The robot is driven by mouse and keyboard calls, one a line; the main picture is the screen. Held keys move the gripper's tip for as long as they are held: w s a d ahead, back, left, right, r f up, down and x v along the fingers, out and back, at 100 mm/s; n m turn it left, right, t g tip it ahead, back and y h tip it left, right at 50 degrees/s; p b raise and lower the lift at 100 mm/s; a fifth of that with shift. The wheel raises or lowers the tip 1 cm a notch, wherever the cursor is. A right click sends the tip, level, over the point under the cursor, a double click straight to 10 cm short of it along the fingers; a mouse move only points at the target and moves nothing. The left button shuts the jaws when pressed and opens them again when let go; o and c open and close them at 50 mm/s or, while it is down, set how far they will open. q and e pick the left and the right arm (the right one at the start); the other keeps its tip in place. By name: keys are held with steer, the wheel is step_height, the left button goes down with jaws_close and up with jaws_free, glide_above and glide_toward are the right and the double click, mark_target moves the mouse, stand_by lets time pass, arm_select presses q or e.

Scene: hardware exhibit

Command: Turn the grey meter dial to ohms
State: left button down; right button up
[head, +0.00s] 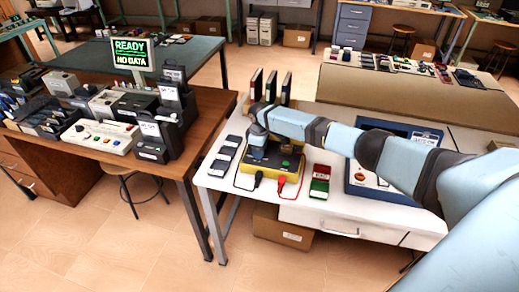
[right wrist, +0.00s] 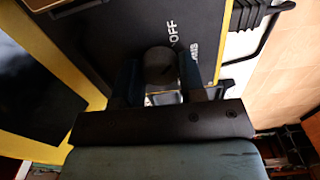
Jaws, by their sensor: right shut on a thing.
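The meter (head: 286,163) is a yellow-edged box with a dark face, lying on the white table. Two leads, one black and one red, run from its front. My right gripper (head: 258,137) reaches down over the meter's left part. In the right wrist view, its two dark fingers (right wrist: 161,84) stand on either side of the round grey dial (right wrist: 160,64) and are shut on it. White lettering "OFF" (right wrist: 173,33) and a second, partly hidden word show beside the dial. The dial's pointer cannot be made out. My left gripper is not in view.
Dark small boxes (head: 224,159) lie left of the meter. Red and green blocks (head: 320,181) stand to its right, near a blue-framed panel (head: 358,178). Upright books (head: 271,86) stand behind. A brown desk (head: 205,103) with instruments is at left.

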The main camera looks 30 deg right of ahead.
steer(key=shift+a+r+m+p, duration=0.1)
steer(key=shift+r+m+p, duration=0.15)
steer(key=shift+m+p, duration=0.95)
steer(key=m+p, duration=0.1)
steer(key=m, duration=0.1)
steer(key=shift+m+p, duration=0.3)
steer(key=shift+p, duration=0.1)
steer(key=shift+f+m+p, duration=0.1)
steer(key=shift+m+p, duration=0.65)
steer(key=shift+m, duration=0.95)
steer(key=shift+w+p, duration=0.1)
steer(key=shift+p, duration=0.2)
steer(key=o, duration=0.9)
steer(key=shift+f, duration=0.1)
step_height(320, 180, up, 14)
steer(key=shift+f, duration=0.1)
